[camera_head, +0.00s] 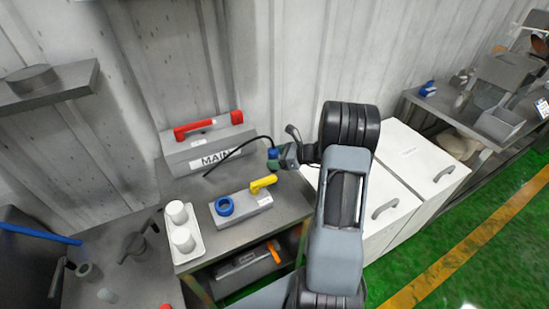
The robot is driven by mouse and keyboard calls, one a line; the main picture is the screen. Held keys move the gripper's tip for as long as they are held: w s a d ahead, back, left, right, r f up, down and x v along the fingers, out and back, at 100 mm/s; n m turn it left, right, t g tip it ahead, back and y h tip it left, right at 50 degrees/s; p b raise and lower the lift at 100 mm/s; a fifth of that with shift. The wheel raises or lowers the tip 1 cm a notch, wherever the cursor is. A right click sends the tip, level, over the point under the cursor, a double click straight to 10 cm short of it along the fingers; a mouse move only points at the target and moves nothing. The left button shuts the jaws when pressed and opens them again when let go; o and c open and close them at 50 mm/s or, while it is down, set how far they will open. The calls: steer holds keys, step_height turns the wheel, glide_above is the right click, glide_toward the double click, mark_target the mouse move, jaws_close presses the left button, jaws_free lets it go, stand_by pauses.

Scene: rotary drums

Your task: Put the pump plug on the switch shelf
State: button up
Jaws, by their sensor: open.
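A blue-green plug (273,158) with a thin black cable (236,151) is at the tip of my gripper (283,158), above the back right of the grey bench. I take it to be the pump plug. My gripper is open; I cannot tell whether the plug touches its fingers. The cable curves left and down toward the bench. A grey switch box (240,208) with a blue round socket (224,206) and a yellow handle (263,183) stands on the grey bench (296,198). Which surface is the switch shelf is not marked.
A grey box marked MAIN (210,150) with a red handle stands at the bench's back. A white tray (196,246) with two white cylinders is at its left. An orange-handled tool (246,260) lies below. A wall shelf (52,88) is left; white cabinets (415,165) stand right.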

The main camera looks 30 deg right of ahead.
steer(key=b+v, duration=0.2)
steer(key=v, duration=0.9)
steer(key=s+a+r+n+g+h, duration=0.2)
steer(key=s+a+r+n+g, duration=0.15)
steer(key=a+n, duration=0.35)
steer(key=s+a+r+n+g+h, duration=0.1)
steer(key=s+a+r+n+g, duration=0.1)
steer(key=a+n+g, duration=0.5)
steer(key=s+a+r+n+t+h, duration=0.3)
steer(key=s+a+n+t+h, duration=0.2)
steer(key=s+n, duration=0.4)
steer(key=shift+s+a+r+n+h, duration=0.35)
steer(key=shift+a+n+h, duration=0.7)
steer(key=shift+n, duration=1.05)
steer(key=shift+a+f+y, duration=0.1)
steer(key=shift+a+y, duration=0.1)
steer(key=shift+y, duration=0.05)
